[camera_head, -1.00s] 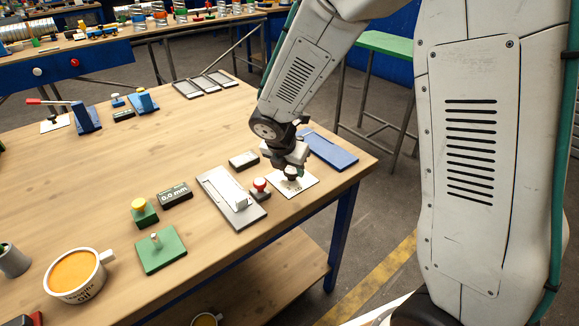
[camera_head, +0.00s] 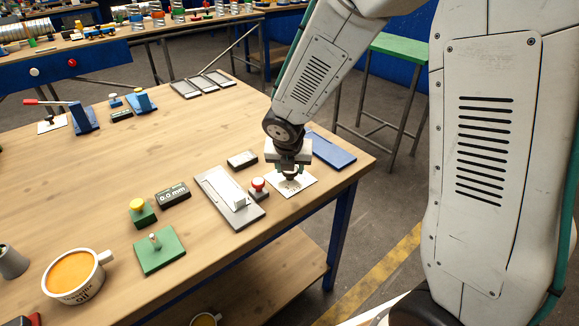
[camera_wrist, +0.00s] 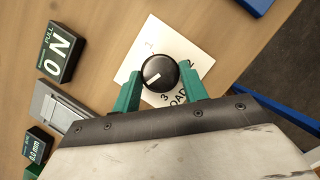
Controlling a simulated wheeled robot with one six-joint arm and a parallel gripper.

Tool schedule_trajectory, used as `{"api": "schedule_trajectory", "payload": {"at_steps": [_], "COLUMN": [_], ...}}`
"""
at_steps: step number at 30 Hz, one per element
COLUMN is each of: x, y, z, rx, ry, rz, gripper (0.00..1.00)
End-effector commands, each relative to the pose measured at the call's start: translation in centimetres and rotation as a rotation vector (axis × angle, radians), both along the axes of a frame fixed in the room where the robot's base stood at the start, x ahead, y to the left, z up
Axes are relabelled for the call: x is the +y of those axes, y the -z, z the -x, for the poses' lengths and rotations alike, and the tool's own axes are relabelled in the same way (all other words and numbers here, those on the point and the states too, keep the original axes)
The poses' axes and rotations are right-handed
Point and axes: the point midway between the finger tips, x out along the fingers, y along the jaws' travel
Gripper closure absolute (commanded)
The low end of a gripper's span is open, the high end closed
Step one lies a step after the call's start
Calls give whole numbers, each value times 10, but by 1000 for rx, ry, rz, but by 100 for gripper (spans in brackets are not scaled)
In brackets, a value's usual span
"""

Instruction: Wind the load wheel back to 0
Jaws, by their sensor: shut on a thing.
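The load wheel (camera_wrist: 159,73) is a round black knob with a white pointer line, seen in the wrist view. It sits on a white plate (camera_wrist: 128,70) printed with digits and the partly hidden word LOAD. The pointer line lies toward the lower left of the knob. A 1, a 2 and a 3 show around it; no 0 is visible. My gripper (camera_wrist: 164,85) has its green fingers on either side of the wheel, shut on it. In the head view my gripper (camera_head: 290,176) stands over the white plate (camera_head: 302,185) and hides most of the wheel.
A dark box (camera_wrist: 60,52) reading ON and PULL and a 0.0 mm display (camera_wrist: 38,145) lie left in the wrist view. A red button (camera_head: 258,185) and a grey slide plate (camera_head: 222,195) stand close left of my gripper. A blue tray (camera_head: 330,150) lies to the right.

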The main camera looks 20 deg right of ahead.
Motion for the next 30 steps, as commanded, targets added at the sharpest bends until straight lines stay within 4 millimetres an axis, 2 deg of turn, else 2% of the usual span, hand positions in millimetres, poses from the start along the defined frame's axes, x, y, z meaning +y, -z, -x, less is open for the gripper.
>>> {"api": "schedule_trajectory", "payload": {"at_steps": [5, 6, 7, 8, 16, 19, 30], "x": [0, 0, 0, 0, 0, 1, 11], "y": [0, 0, 0, 0, -1, -7, -60], "z": [0, -1, 0, 0, 0, 2, 21], "rx": [-1, -1, -1, -1, -1, -3, -4], "ry": [-1, -1, -1, -1, 0, 0, -1], "rz": [0, 0, 0, 1, 0, 0, 0], "gripper": [80, 49, 40, 36, 36, 36, 36]}}
